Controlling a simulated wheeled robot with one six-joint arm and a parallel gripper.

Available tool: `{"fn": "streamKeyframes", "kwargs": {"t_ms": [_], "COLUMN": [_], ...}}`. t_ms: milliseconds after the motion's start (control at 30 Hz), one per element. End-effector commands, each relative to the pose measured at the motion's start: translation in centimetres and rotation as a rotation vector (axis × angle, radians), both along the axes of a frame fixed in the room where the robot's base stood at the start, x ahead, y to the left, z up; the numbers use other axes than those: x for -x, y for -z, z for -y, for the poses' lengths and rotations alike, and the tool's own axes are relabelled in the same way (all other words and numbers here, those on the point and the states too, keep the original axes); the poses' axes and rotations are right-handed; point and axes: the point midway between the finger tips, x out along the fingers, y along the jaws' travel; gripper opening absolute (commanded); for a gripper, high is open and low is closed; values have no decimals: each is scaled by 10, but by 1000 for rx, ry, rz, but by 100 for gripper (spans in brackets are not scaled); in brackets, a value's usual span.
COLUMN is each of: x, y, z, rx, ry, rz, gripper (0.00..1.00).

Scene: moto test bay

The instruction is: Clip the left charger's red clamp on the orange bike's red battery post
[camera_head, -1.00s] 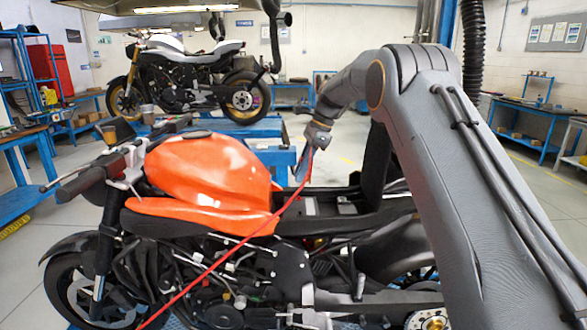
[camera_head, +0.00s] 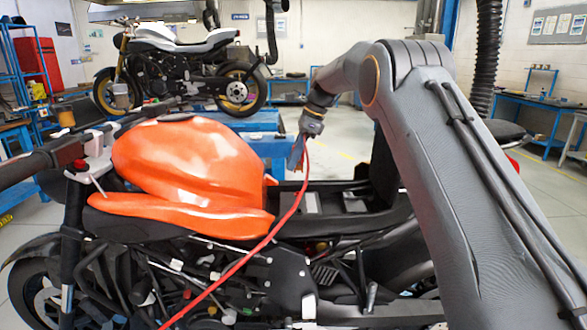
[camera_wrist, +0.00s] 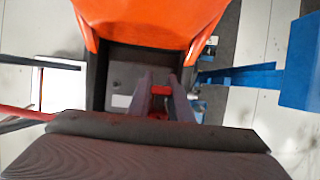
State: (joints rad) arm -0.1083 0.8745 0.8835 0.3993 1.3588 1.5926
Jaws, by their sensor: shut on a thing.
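The orange bike (camera_head: 190,170) stands side-on in front of me, its orange tank also at the top of the wrist view (camera_wrist: 150,22). Its open bay (camera_head: 325,197) behind the tank shows a grey block inside (camera_wrist: 125,77). My gripper (camera_head: 297,160) is above this bay, pointing down. In the wrist view my gripper (camera_wrist: 160,82) is shut on the red clamp (camera_wrist: 160,90), which shows as a small red piece between the fingers. A red cable (camera_head: 262,240) runs from the gripper down to the lower left. I cannot make out the red battery post. The charger is not in view.
A white and black bike (camera_head: 180,65) stands on a blue lift (camera_head: 235,125) behind. Blue benches (camera_head: 535,110) line the right wall. Handlebars (camera_head: 60,155) stick out at the left. Open floor shows at the back right.

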Motion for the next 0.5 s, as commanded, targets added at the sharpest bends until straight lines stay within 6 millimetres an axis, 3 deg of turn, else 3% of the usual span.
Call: {"fn": "streamKeyframes", "kwargs": {"t_ms": [100,500], "x": [-4,-4], "y": [12,13], "z": [0,1], "rx": [0,0], "ry": [0,0], "rz": [1,1], "gripper": [0,0]}}
